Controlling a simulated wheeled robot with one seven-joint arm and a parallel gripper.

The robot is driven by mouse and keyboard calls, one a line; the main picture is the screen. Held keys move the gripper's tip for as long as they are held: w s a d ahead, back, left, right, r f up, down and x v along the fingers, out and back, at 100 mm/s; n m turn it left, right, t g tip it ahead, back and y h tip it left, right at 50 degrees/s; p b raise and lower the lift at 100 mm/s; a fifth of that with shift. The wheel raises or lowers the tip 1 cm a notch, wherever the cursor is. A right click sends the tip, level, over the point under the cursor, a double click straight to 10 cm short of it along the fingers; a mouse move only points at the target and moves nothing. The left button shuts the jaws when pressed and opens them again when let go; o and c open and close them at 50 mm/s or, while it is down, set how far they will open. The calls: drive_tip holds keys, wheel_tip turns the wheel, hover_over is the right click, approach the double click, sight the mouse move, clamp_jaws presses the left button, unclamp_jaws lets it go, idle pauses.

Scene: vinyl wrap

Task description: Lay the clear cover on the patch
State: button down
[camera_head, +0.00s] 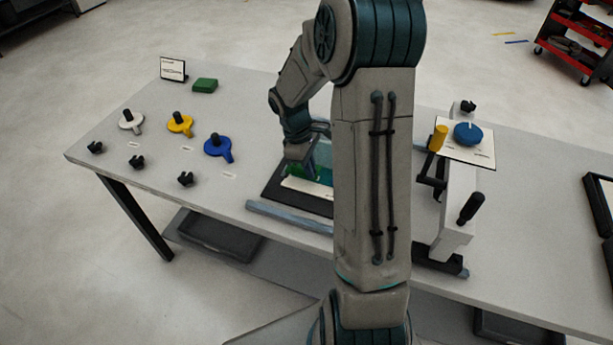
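My gripper (311,168) points down over a dark board (272,191) near the middle of the table. A teal-green piece (325,174) shows at the fingers, with a pale strip (305,187) in front of it. I cannot tell whether the teal-green is the patch, the clear cover, or one over the other. My arm hides the board's right part and much of the area around the gripper. The fingers are too small and covered to tell whether they are open or shut, or hold anything.
Blue (219,147), yellow (180,123) and white (131,121) knobbed pieces lie left, with several small black clips. A green block (205,85) and a sign (173,69) stand behind. A stand (455,215) with a blue disc (467,133) is right of my arm. A grey-blue bar (290,216) lies before the board.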

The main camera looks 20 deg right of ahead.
drive_tip(key=shift+f+p, duration=0.3)
drive_tip(key=shift+f, duration=1.7)
drive_tip(key=shift+f, duration=0.1)
drive_tip(key=c, duration=1.6)
unclamp_jaws()
